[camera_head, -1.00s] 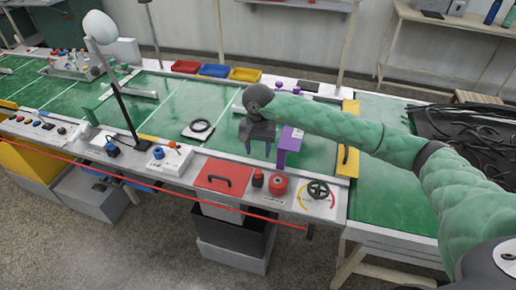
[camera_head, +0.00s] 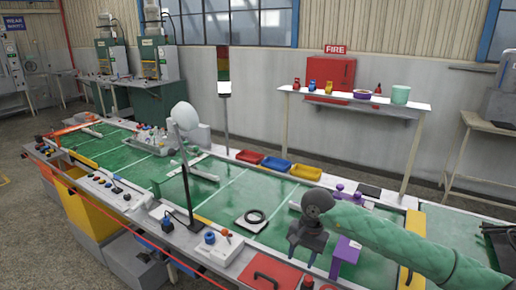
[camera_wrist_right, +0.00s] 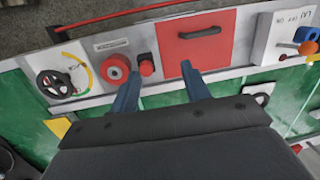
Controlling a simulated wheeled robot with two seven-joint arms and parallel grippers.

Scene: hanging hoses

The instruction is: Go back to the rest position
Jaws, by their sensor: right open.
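My right gripper (camera_head: 308,250) is open and empty above the green bench (camera_head: 225,210), beside a purple block (camera_head: 346,254). Its arm, in a green sleeve, comes in from the right. In the right wrist view its two dark fingers (camera_wrist_right: 160,90) point towards the front panel, with a red panel with a handle (camera_wrist_right: 198,42) beyond the fingertips. I cannot tell the exact gap to the bench. My left gripper is not in view.
A black ring on a white plate (camera_head: 253,218) lies left of the gripper. Red, blue and yellow trays (camera_head: 277,164) line the back edge. A white-headed lamp (camera_head: 184,115) stands farther left.

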